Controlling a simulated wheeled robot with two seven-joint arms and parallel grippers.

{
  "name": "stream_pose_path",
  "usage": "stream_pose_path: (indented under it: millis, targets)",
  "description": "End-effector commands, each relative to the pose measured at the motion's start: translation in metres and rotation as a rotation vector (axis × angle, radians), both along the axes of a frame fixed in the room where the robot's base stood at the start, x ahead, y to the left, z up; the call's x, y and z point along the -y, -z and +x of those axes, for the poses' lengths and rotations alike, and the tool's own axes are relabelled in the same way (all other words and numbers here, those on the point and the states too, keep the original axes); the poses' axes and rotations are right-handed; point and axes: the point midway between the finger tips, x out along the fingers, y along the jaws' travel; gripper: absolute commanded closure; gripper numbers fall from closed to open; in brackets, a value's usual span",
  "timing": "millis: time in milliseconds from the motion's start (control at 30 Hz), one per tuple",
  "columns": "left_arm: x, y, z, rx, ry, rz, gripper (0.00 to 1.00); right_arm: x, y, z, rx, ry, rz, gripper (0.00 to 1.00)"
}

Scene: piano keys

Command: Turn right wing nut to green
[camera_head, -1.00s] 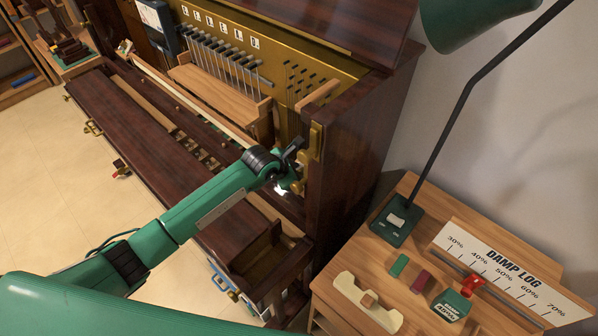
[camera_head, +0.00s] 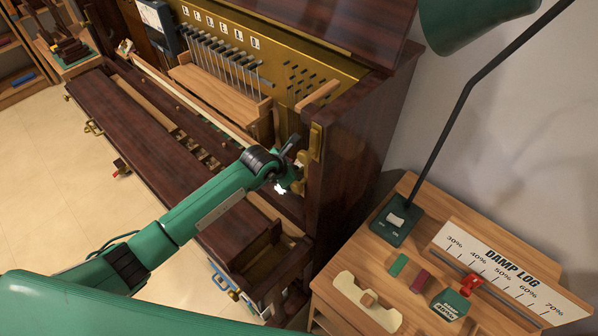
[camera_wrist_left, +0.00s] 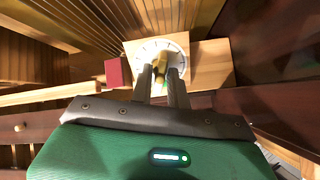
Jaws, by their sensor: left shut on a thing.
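In the left wrist view, a brass wing nut (camera_wrist_left: 160,60) stands at the middle of a round white dial (camera_wrist_left: 180,43) with dark marks around its edge. A small green patch shows low on the dial, between my fingers. My left gripper (camera_wrist_left: 162,75) is shut on the wing nut, one finger on each side. In the head view my left gripper (camera_head: 291,178) is at the right end of the piano's open front, beside a brass fitting (camera_head: 316,141). There the arm hides the nut and dial. My right gripper is not in view.
The piano's dark side wall (camera_head: 352,165) stands just right of my gripper. A wooden side table (camera_head: 400,245) at the right bears a lamp, a damp log scale (camera_head: 505,272) and small blocks. A red block (camera_wrist_left: 118,72) sits left of the dial.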

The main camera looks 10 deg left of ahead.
Motion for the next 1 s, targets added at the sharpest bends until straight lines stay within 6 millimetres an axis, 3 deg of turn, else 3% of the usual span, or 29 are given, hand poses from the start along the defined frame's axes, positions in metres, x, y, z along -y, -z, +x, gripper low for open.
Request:
stream_pose_path:
  millis: [1000]
  targets:
    - [0.0001,-0.0010,0.0006,-0.081,-0.180,-0.126,0.99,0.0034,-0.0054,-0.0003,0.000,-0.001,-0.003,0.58]
